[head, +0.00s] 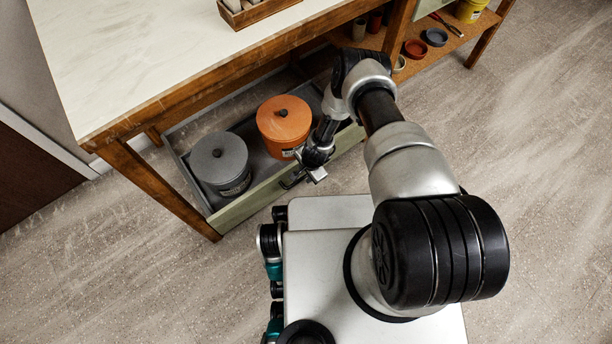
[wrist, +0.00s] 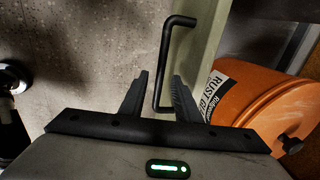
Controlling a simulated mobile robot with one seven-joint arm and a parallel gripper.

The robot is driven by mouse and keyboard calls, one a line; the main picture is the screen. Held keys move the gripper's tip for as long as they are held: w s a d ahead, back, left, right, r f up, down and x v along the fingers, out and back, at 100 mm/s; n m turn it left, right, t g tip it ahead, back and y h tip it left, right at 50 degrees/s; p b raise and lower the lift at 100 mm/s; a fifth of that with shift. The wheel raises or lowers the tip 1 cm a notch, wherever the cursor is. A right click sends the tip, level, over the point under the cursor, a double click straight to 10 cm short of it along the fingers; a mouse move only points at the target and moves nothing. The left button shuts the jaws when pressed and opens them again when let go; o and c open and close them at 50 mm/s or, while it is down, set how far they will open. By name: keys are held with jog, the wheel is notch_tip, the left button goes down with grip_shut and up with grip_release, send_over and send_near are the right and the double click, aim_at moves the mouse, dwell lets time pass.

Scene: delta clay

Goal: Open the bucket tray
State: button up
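The bucket tray (head: 262,197) is a grey drawer with a pale green front, and it stands pulled out from under the table. A lidded grey bucket (head: 220,162) and a lidded orange bucket (head: 284,124) stand in it; the orange bucket also shows in the wrist view (wrist: 262,103). A black bar handle (wrist: 167,50) is on the green front (wrist: 190,45). My gripper (wrist: 160,78) is at this handle, with its fingers apart and the near part of the bar between them. In the head view my gripper (head: 297,180) is small at the tray's front, and its fingers are hard to make out.
The white-topped table (head: 150,45) with wooden legs stands over the tray. A wooden box (head: 256,12) is on its top. A lower shelf (head: 440,45) at the right holds small pots and a yellow bucket (head: 470,10). The floor at the right is clear.

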jog(key=shift+f, duration=0.4)
jog(key=shift+c, duration=0.4)
grip_shut()
